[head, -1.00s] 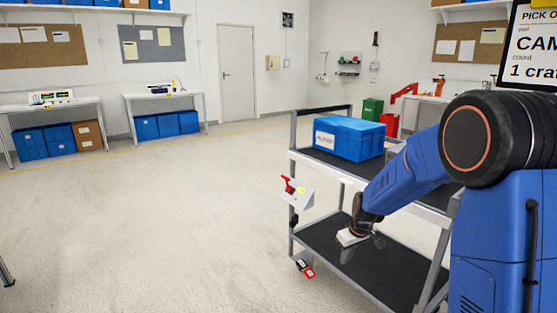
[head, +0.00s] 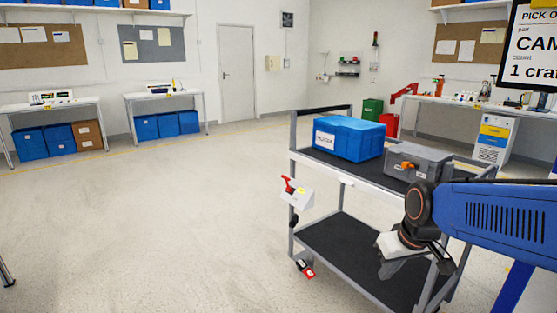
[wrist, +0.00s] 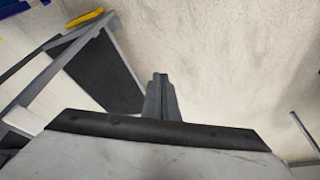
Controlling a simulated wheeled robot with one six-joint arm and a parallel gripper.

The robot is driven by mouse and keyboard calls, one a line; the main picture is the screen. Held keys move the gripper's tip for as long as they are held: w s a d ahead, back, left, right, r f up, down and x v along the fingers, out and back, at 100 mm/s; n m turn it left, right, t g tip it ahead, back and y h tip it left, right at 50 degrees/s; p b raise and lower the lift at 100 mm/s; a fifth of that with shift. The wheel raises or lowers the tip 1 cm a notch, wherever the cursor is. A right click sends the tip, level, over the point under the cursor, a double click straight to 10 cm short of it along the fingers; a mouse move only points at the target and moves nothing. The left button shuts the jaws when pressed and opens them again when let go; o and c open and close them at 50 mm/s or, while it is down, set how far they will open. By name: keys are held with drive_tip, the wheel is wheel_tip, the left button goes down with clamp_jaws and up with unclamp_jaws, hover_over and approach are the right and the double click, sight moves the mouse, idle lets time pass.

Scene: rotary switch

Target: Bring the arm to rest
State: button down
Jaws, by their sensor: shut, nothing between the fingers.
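My gripper (head: 388,270) hangs at the end of my blue arm, in front of the cart's right part in the head view. In the wrist view its two grey fingers (wrist: 160,97) are together with nothing between them.
The two-shelf cart (head: 330,240) carries a blue crate (head: 348,138) and a grey case with an orange latch (head: 418,165) on top. Its lower shelf looks empty. Open floor (head: 150,220) lies to the left. Benches line the walls.

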drive_tip(key=s+d+r+m, duration=0.1)
drive_tip(key=s+d+m, duration=0.1)
drive_tip(key=s, duration=1.3)
drive_tip(key=shift+s+t+h, duration=0.2)
drive_tip(key=shift+t+h, duration=0.2)
